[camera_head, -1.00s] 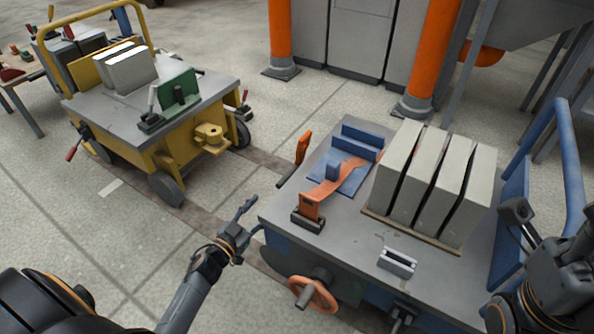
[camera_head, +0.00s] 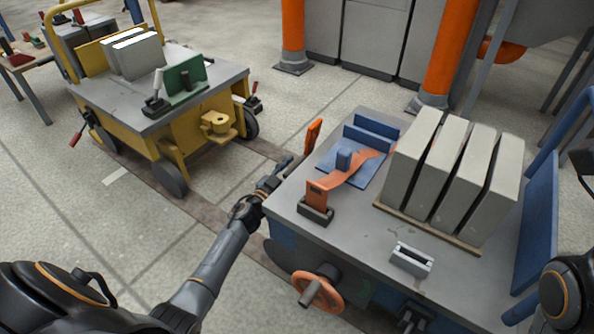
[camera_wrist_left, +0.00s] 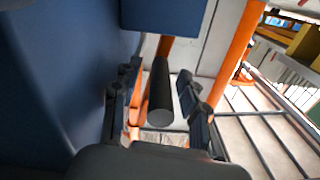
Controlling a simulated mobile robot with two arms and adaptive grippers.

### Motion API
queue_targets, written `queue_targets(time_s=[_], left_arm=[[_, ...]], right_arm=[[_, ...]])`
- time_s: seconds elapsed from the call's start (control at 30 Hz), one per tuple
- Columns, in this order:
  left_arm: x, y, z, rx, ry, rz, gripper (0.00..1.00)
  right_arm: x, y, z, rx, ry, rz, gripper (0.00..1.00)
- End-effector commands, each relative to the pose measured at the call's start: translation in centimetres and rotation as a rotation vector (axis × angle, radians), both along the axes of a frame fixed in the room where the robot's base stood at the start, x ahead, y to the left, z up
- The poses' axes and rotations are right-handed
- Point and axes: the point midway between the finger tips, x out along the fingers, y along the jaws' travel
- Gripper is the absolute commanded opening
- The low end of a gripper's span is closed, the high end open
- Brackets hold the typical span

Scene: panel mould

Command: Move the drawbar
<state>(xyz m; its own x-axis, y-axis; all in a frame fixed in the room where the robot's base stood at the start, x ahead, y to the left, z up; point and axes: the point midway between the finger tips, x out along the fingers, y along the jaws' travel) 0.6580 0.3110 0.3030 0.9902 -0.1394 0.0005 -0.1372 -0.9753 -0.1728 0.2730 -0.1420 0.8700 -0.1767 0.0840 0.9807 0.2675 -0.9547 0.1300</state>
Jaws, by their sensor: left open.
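The drawbar appears to be the orange upright bar (camera_head: 313,135) with a dark grip at the left far edge of the blue cart (camera_head: 285,235). My left gripper (camera_head: 277,174) is open at that cart's left side, at the near end of the grip. In the left wrist view the black round grip (camera_wrist_left: 160,98) lies between the two open fingers (camera_wrist_left: 158,92), its end facing me. I see gaps on both sides of it. The orange bar (camera_wrist_left: 135,110) shows behind. My right arm (camera_head: 562,295) is at the right edge; its gripper is not clearly in view.
The blue cart's grey top carries several upright grey panels (camera_head: 450,165), an orange curved part (camera_head: 335,183) and a small metal block (camera_head: 411,259). An orange handwheel (camera_head: 318,291) sticks out in front. A yellow cart (camera_head: 190,140) stands left, with open floor between.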

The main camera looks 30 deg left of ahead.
Motion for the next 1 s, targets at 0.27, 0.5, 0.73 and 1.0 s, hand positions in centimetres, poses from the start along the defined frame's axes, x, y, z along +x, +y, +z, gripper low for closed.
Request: queue_targets(time_s=[0.27,0.5,0.73,1.0], left_arm=[[1.18,-0.12,0.04,0.000,0.001,0.001,0.43],[1.14,-0.13,0.05,0.000,0.001,0.001,0.29],[1.13,-0.15,0.03,0.000,0.001,0.000,0.00],[1.14,-0.10,0.09,-0.008,0.002,0.000,0.00]], right_arm=[[-0.45,0.05,0.26,-0.001,-0.019,-0.001,0.40],[-0.45,0.05,0.28,-0.001,-0.019,-0.001,0.40],[-0.47,0.05,0.28,-0.001,-0.019,-0.001,0.40],[-0.49,0.05,0.44,-0.001,-0.020,-0.001,0.40]])
